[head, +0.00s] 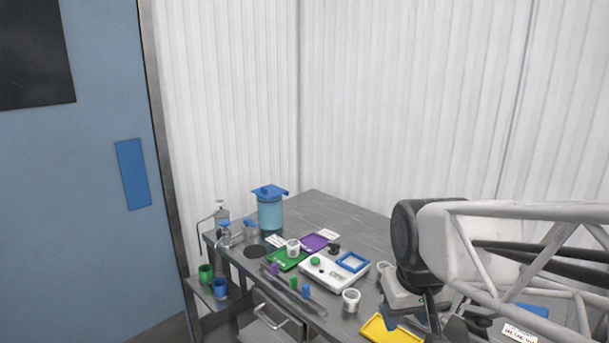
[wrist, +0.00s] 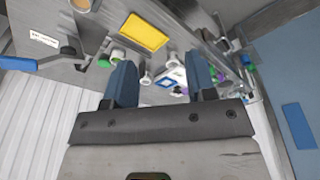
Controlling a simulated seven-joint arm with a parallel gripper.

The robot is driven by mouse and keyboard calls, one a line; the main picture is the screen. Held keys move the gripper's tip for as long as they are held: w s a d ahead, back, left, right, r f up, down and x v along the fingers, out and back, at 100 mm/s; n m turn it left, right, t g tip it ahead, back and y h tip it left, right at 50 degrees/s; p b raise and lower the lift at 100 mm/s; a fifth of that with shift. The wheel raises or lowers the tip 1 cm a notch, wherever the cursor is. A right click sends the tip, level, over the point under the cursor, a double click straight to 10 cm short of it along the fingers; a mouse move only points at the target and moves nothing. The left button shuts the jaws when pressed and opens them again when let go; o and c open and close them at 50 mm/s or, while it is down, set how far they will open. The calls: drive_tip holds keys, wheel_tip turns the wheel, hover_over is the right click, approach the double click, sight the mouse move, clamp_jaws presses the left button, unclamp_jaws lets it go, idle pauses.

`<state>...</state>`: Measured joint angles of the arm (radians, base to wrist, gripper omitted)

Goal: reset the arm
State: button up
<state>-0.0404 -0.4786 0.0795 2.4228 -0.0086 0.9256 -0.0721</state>
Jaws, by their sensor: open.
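My gripper shows in the wrist view (wrist: 162,78) with its two blue fingers spread apart and nothing held between them. In the head view my gripper (head: 408,314) hangs at the lower right, in front of the yellow tray (head: 385,334) and partly covering it. Its height above the table is hard to tell. My arm reaches in from the right edge. The wrist view looks past the fingers at the table, with the yellow tray (wrist: 144,32) above them in the picture.
The grey table (head: 340,212) holds a white scale (head: 322,275), a green tray (head: 281,264), a purple tray (head: 314,241), white cups (head: 351,300) and a blue-lidded container (head: 270,212). Green and blue cups (head: 220,288) stand on a lower shelf. A blue door (head: 80,200) is at left.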

drive_tip(key=s+d+f+m, duration=0.1)
drive_tip(key=s, duration=0.7)
drive_tip(key=shift+d+m, duration=0.3)
drive_tip(key=shift+d, duration=0.1)
